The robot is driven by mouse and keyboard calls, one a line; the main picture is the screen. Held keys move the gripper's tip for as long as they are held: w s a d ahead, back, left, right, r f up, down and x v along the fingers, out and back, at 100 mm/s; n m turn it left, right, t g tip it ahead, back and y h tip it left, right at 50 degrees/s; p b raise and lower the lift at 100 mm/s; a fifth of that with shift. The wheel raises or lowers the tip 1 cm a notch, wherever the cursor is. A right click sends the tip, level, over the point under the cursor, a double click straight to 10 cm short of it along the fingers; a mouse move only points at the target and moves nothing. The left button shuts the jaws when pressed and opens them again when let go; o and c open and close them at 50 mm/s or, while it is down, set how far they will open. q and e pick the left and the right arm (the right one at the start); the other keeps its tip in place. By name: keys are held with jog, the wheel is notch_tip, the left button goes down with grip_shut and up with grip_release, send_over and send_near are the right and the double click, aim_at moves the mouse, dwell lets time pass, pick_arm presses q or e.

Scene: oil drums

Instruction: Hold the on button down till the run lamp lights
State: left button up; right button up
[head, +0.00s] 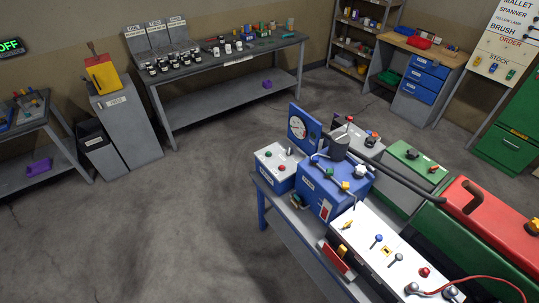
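A white-topped control box (275,166) stands at the left end of the machine bench. I cannot make out a run lamp for certain. A blue machine (322,192) with a dark cylinder on top and coloured knobs stands beside the box. Neither of my grippers shows in the head view, and nothing is seen touching the buttons.
A blue gauge panel (304,128) stands behind the control box. A white panel with levers (362,228) and a red machine (480,212) lie to the right. A grey workbench (225,62) stands at the back. The left floor is clear.

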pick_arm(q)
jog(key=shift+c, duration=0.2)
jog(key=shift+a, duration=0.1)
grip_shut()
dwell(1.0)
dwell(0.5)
